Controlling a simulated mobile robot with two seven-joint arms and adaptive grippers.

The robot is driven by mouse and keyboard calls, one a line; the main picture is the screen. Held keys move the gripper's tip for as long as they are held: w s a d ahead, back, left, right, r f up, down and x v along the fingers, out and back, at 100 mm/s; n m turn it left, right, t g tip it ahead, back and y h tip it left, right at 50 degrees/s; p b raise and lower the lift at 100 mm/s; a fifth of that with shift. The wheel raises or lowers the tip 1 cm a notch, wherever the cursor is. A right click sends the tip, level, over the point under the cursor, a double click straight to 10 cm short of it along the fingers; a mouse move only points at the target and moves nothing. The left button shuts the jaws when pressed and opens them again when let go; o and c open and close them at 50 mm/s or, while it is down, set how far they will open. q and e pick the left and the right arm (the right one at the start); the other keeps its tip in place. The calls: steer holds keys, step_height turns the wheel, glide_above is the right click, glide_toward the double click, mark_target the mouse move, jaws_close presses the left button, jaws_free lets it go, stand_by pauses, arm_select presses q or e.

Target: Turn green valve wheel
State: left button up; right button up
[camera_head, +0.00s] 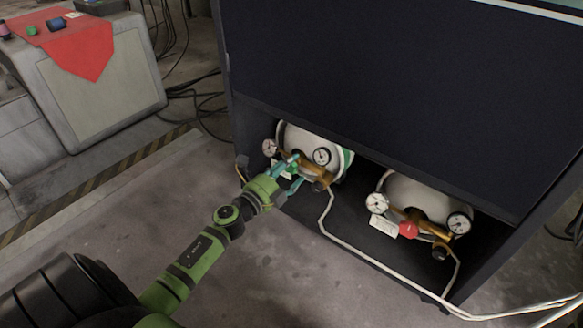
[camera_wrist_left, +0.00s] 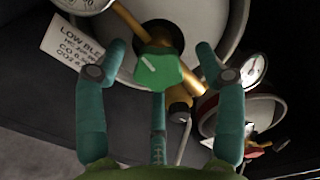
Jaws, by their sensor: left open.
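The green valve wheel (camera_wrist_left: 158,72) sits on a brass fitting in front of the left white tank (camera_head: 300,140). A white mark shows on the wheel's face. My left gripper (camera_head: 288,174) reaches in at this valve from the front, and its fingers hide most of the wheel in the head view. In the left wrist view my left gripper (camera_wrist_left: 160,52) is open, with one teal finger on each side of the wheel and a third below it. Gaps show between the two side fingers and the wheel. My right gripper is out of view.
Gauges (camera_head: 322,156) flank the left valve. A second tank (camera_head: 420,196) with a red valve wheel (camera_head: 408,230) stands to the right. A dark cabinet (camera_head: 400,90) overhangs both. A pale pipe (camera_head: 370,262) runs along the front. Grey floor lies open before it.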

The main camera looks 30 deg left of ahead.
arm_select(q)
steer(key=s, duration=0.6)
steer(key=shift+s+a, duration=0.2)
